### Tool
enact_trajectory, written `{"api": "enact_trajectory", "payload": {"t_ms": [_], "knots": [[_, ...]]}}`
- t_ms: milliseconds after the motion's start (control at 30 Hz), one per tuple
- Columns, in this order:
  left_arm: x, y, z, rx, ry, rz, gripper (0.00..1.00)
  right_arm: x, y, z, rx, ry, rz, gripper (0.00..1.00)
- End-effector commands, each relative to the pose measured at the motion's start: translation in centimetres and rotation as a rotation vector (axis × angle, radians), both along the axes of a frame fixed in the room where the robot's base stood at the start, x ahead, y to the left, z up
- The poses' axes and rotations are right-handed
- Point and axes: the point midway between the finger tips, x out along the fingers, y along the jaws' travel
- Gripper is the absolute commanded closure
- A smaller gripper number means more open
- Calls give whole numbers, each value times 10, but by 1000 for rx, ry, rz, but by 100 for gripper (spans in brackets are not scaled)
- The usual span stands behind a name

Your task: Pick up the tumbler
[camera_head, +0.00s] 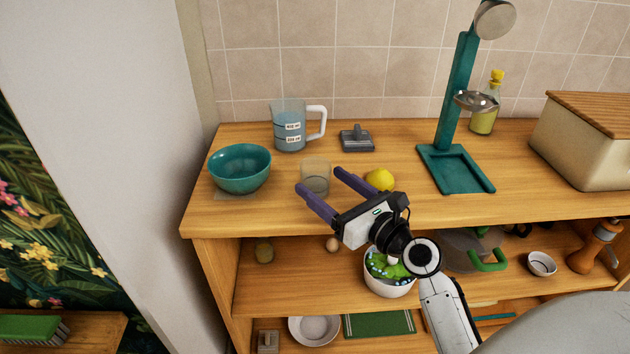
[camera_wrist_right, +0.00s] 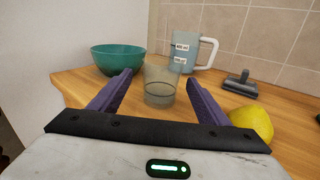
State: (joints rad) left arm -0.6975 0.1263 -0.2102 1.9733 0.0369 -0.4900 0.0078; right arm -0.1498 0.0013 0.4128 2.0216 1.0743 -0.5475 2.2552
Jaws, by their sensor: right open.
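The tumbler (camera_head: 316,178) is a small clear, greyish glass standing upright on the wooden counter, between the teal bowl and the lemon. My right gripper (camera_head: 319,180) is open, its two purple fingers pointing toward the tumbler from the front. In the right wrist view the tumbler (camera_wrist_right: 160,86) shows between the two finger tips of the gripper (camera_wrist_right: 158,82), a little beyond them, with a gap on each side. The fingers do not appear to touch it. My left gripper is not in view.
A teal bowl (camera_head: 240,168) stands left of the tumbler and a measuring jug (camera_head: 290,128) behind it. A lemon (camera_head: 380,179) lies close on the right. A grey object (camera_head: 357,139) and a teal stand (camera_head: 455,170) are farther right. The counter's front edge runs below the gripper.

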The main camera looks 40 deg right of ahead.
Motion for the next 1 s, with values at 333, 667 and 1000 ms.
{"api": "enact_trajectory", "payload": {"t_ms": [333, 667, 1000], "knots": [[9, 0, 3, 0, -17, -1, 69, 43, 1, 2, 0, -1, 0, 30], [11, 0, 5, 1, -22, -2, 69, 44, 1, 2, 0, 0, 0, 47], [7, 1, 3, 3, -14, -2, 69, 44, 1, 2, 0, -1, -1, 77]]}}
